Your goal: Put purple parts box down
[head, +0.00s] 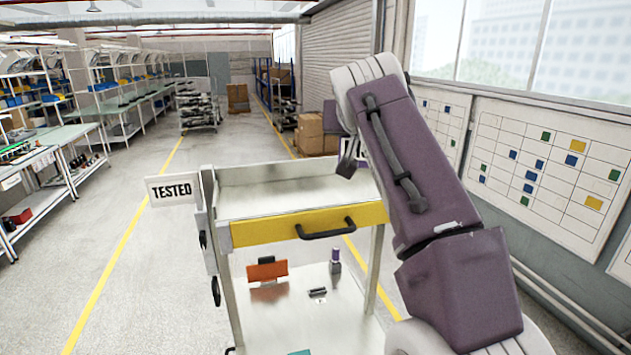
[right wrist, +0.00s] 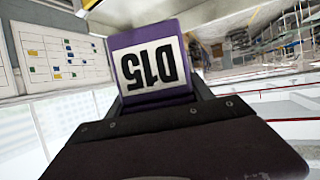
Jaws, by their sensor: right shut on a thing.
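The purple parts box (right wrist: 150,62) has a white label reading D15, upside down in the right wrist view. My right gripper (right wrist: 155,100) is shut on it. In the head view, the dark jaw of my right gripper (head: 348,158) and a sliver of the purple box (head: 361,150) show above the right part of the cart's top tray (head: 268,202). My right arm hides most of the box and the tray's right side. The visible part of the tray looks empty. My left gripper is not in view.
The cart has a yellow front with a black handle (head: 325,229) and a TESTED sign (head: 173,190) at its left. Workbenches stand left; a wall board (head: 548,165) is right.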

